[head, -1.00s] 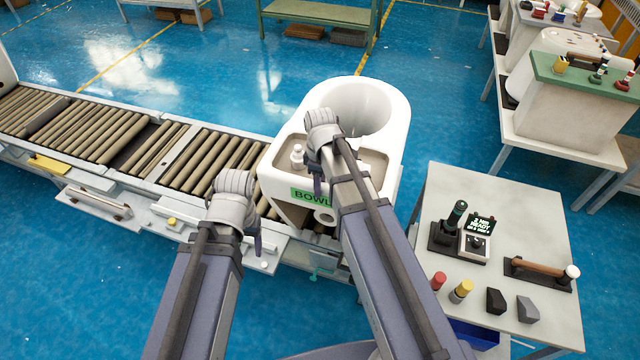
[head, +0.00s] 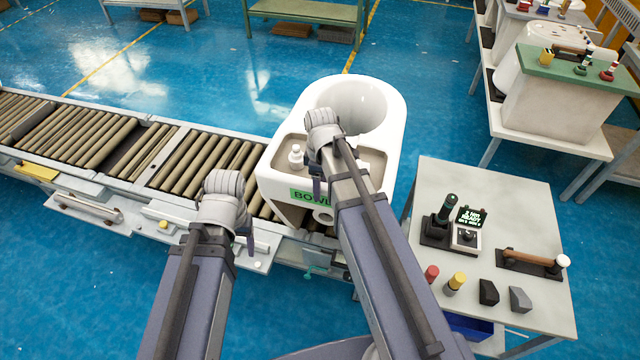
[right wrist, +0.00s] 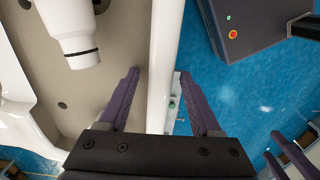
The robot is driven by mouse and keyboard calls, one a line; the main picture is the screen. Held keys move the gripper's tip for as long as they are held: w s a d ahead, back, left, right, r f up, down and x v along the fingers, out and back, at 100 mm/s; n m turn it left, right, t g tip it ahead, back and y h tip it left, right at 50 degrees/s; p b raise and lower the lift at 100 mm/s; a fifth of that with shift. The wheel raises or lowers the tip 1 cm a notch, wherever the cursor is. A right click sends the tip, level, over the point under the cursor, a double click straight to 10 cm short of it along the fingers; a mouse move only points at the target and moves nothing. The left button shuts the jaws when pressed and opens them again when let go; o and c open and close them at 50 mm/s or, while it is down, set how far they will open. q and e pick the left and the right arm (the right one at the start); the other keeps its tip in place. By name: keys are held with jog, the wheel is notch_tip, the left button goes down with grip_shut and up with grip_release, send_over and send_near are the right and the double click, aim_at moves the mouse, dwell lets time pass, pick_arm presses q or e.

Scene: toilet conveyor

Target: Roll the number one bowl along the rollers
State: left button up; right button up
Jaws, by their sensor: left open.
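The bowl (head: 395,120) is a white toilet bowl with a green label reading "BOWL" and a partly hidden ending. It stands upright at the right end of the roller conveyor (head: 90,130). My right gripper (head: 317,190) is over the bowl's near part. In the right wrist view its fingers (right wrist: 160,75) are spread, one on each side of a white wall of the bowl (right wrist: 160,40), with gaps visible beside it. My left gripper (head: 246,242) is open and empty by the conveyor's near edge, left of the bowl. My arms hide part of the bowl's front.
A grey table (head: 545,215) on the right holds a control box (head: 466,232), a dark joystick (head: 440,220), a wooden-handled tool (head: 533,259) and several small pieces. The rollers left of the bowl are clear.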

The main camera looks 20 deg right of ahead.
jog(key=shift+r, duration=0.1)
notch_tip(320, 180, up, 8)
jog(key=p, duration=0.8)
pick_arm(q)
notch_tip(320, 180, up, 8)
jog(key=shift+f, duration=0.15)
pick_arm(e)
jog(key=shift+f, duration=0.2)
jog(key=shift+a, duration=0.1)
